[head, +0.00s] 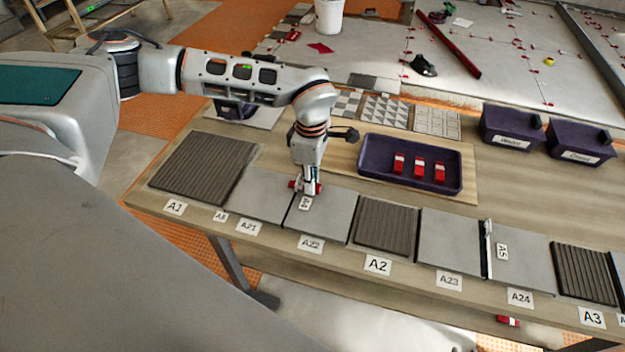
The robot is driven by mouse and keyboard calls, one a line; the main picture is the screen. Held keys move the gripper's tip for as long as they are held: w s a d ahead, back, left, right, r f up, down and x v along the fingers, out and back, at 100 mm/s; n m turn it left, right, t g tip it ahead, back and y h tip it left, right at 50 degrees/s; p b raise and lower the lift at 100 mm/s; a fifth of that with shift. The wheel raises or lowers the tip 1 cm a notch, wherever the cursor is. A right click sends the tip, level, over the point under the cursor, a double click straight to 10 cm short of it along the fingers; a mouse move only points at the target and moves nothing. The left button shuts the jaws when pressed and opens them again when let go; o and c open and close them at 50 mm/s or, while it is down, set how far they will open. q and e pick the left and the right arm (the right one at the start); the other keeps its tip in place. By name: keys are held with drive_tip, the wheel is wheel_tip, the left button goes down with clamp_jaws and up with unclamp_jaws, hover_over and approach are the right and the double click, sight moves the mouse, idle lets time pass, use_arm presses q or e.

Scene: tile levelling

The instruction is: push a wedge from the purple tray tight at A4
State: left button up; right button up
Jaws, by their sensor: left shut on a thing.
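My left gripper (307,186) points down at the A4 label (304,203), over the joint between the grey tiles marked A21 and A22. It is shut on a red wedge (293,185), whose ends show red beside the fingers. The fingers hide most of the wedge, and I cannot tell how far it sits in the joint. The purple tray (370,178) lies behind and to the right, with several red wedges (419,168) in it. My right gripper is not in view.
A similar joint with the A5 label (502,251) and a pale upright clip (488,240) lies to the right. Dark ribbed tiles (386,226) sit between the grey ones. Two purple bins (511,127) stand at the back right. A red piece (508,320) lies below the table.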

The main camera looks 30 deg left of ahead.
use_arm(q)
drive_tip(key=shift+a, duration=0.1)
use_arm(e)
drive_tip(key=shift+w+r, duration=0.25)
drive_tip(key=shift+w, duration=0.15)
use_arm(q)
drive_tip(key=o, duration=0.8)
drive_tip(key=shift+o, duration=0.2)
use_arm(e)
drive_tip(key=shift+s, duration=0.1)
